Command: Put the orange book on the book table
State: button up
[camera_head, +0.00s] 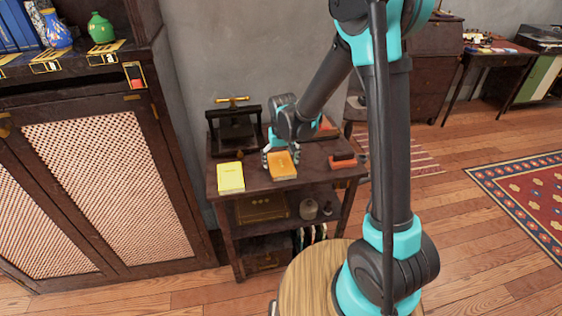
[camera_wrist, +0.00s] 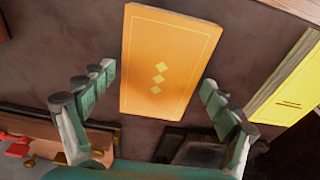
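The orange book (camera_head: 283,167) lies flat near the front edge of a dark wooden side table (camera_head: 316,172) in the head view. In the wrist view the orange book (camera_wrist: 168,85) shows its cover with yellow diamonds and a thin border. My gripper (camera_head: 281,154) is at the book's far edge in the head view. In the wrist view my gripper (camera_wrist: 158,77) has its fingers spread wide, one on each side of the book's near end. Gaps show between the fingertips and the cover. I cannot tell whether this side table is the book table.
A yellow book (camera_head: 231,177) lies to the left of the orange one. A dark press (camera_head: 236,130) stands behind it. A red-brown block (camera_head: 343,161) is at the right. A lattice-door cabinet (camera_head: 95,195) stands left, and a round wooden stool top (camera_head: 310,285) is in front.

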aim_at(282, 166)
dwell(0.3)
jog(key=r, duration=0.4)
jog(key=s+r, duration=0.1)
jog(key=r, duration=0.7)
jog(key=shift+s+d+r, duration=0.1)
jog(key=shift+s+d, duration=0.15)
jog(key=s+d+f+m+t, duration=0.1)
jog(key=s+d+f, duration=0.1)
jog(key=s+d, duration=0.3)
jog(key=s+d+f+m+t, duration=0.1)
jog(key=s+d+f, duration=0.1)
jog(key=s+d, duration=0.4)
jog(key=s+d+f+m, duration=0.1)
jog(key=s+d, duration=0.5)
jog(key=d, duration=0.7)
jog(key=shift+s+f+t, duration=0.25)
jog(key=shift+f+t, duration=0.15)
jog(key=shift+f, duration=0.5)
